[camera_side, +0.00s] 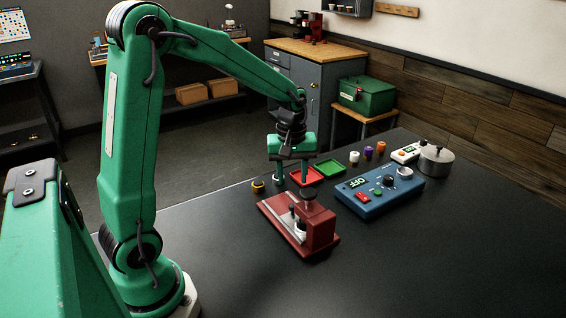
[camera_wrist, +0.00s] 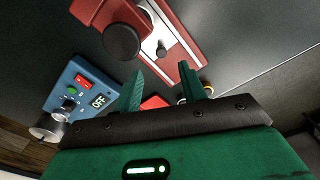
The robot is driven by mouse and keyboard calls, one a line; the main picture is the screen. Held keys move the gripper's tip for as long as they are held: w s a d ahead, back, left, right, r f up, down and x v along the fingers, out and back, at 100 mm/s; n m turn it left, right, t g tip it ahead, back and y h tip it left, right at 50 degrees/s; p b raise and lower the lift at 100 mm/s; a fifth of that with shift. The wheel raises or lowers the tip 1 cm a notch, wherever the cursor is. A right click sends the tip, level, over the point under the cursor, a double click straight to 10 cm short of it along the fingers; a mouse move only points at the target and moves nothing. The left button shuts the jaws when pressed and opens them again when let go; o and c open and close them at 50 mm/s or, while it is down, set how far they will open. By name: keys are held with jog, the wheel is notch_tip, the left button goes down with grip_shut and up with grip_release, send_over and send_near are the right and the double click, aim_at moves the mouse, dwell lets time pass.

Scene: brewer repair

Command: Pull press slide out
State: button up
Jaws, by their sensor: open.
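My gripper (camera_side: 291,177) points down behind the press in the side view. It is open and empty, apart from the slide; it also shows in the wrist view (camera_wrist: 160,88).
A blue control box (camera_side: 378,191) reading OFF is right of the press. A red tray (camera_side: 310,175) and a green tray (camera_side: 331,168) lie close to my gripper. A yellow-and-black knob (camera_side: 258,187) is left. A metal pot (camera_side: 437,160) stands far right. The front table is clear.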

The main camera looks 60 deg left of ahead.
jog(key=shift+w+a+f+n, duration=0.3)
jog(key=shift+f, duration=0.3)
jog(key=shift+w+a+f+n, duration=0.25)
jog(key=shift+f+n, duration=0.05)
jog(key=shift+f, duration=0.25)
jog(key=shift+f, duration=0.15)
jog(key=shift+f, duration=3.75)
grip_shut()
